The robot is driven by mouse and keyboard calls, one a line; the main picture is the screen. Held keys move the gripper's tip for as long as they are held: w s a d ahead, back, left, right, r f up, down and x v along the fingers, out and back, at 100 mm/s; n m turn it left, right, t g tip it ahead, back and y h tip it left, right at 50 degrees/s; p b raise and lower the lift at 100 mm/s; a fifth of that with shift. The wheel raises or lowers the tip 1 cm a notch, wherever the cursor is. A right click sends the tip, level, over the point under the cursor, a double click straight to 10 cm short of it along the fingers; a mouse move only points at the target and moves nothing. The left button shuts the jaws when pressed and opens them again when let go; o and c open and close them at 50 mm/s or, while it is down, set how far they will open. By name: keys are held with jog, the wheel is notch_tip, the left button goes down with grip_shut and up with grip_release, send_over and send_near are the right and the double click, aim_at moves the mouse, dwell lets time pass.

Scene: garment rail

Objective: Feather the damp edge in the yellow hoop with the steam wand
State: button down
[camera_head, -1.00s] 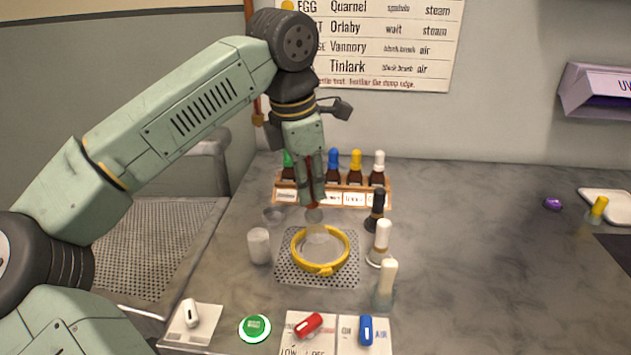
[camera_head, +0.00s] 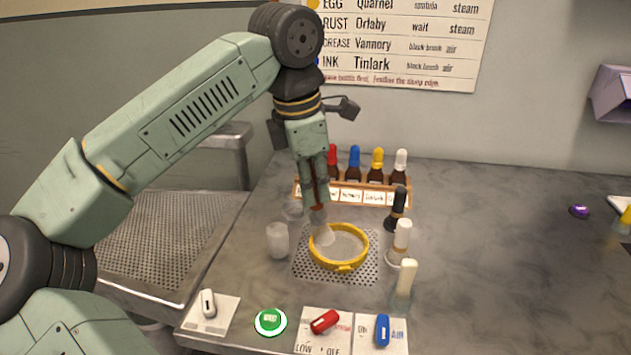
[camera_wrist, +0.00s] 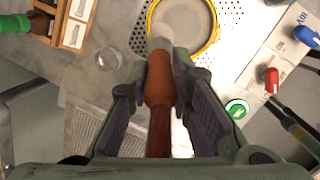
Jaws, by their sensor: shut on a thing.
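My gripper (camera_head: 317,190) is shut on the brown handle of the steam wand (camera_head: 318,214), which points down. The wand's pale tip is at the left back part of the yellow hoop (camera_head: 342,267); I cannot tell whether it touches the cloth. The hoop lies on a perforated plate and holds pale grey cloth (camera_head: 348,243). The damp edge is not clearly visible. In the wrist view the wand (camera_wrist: 160,85) runs between my fingers (camera_wrist: 160,95), its tip overlapping the near side of the hoop (camera_wrist: 214,42).
A rack (camera_head: 352,195) of capped bottles stands behind the hoop. A frosted cup (camera_head: 278,240) is to the left. Brushes or tools (camera_head: 400,240) stand upright to the right. A green button (camera_head: 270,321), red switch (camera_head: 324,321) and blue switch (camera_head: 382,330) are in front. The right counter is mostly clear.

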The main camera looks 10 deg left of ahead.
jog(key=shift+s+a+b, duration=0.15)
jog(key=shift+s+a, duration=0.05)
jog(key=shift+s, duration=0.4)
jog(key=shift+s+a+b, duration=0.15)
jog(key=shift+s, duration=0.4)
jog(key=shift+s+d+b, duration=0.2)
jog(key=shift+s+d, duration=0.05)
jog(key=shift+s, duration=0.35)
jog(key=shift+s+d+b, duration=0.15)
jog(key=shift+s+d, duration=0.05)
jog(key=shift+s, duration=0.35)
jog(key=shift+d, duration=0.1)
jog(key=shift+s+d, duration=0.65)
jog(key=shift+d, duration=0.3)
